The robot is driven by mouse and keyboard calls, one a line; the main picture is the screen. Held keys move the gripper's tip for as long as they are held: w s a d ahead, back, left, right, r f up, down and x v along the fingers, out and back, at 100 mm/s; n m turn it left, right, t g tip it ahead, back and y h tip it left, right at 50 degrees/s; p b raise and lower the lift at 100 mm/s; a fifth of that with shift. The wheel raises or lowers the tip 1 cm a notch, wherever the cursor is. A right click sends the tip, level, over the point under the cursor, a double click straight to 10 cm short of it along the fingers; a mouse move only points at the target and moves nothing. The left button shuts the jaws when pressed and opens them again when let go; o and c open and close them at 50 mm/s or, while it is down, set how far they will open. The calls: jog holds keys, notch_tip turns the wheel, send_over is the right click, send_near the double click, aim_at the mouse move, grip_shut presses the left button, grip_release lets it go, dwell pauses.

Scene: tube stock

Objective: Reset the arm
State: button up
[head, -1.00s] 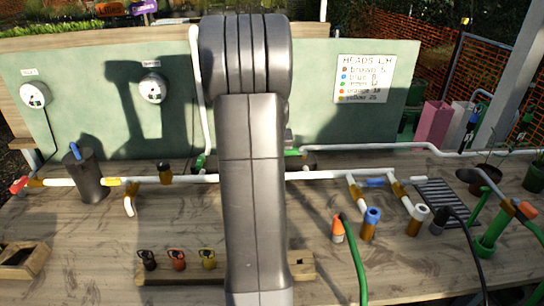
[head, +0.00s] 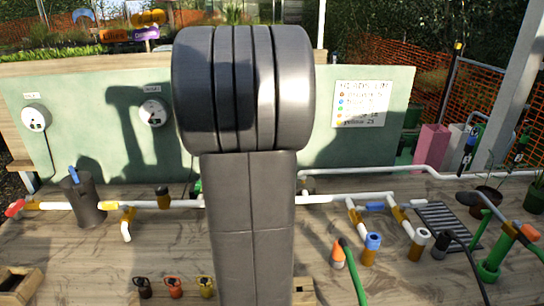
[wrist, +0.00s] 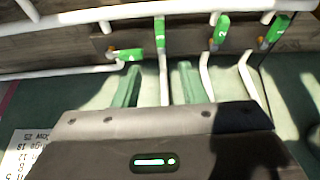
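My arm rises through the middle of the head view and hides the centre of the bench; my gripper is not visible there. In the wrist view my gripper (wrist: 158,84) shows two green fingers standing apart, with nothing held between them. Behind the fingertips are several green valve handles, one lying sideways (wrist: 128,54) and others upright (wrist: 219,30), fitted along white pipework. I cannot tell how far the fingertips are from them.
White pipe (head: 370,197) runs along the wooden bench (head: 60,250) past a grey canister (head: 82,203). A green backboard (head: 75,120) stands behind, carrying a heads chart (head: 358,110). Coloured nozzles (head: 174,288), a grate (head: 446,224) and hoses lie on the bench.

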jog(key=x, duration=1.4)
jog(key=shift+s, duration=0.1)
jog(key=shift+r, duration=0.15)
jog(key=v, duration=1.4)
jog(key=x, duration=1.4)
jog(key=shift+f, duration=0.25)
jog(key=shift+a+r+m+h+b, duration=0.15)
jog(key=shift+a+m+h+b, duration=0.35)
jog(key=shift+m, duration=0.7)
jog(key=shift+a, duration=0.1)
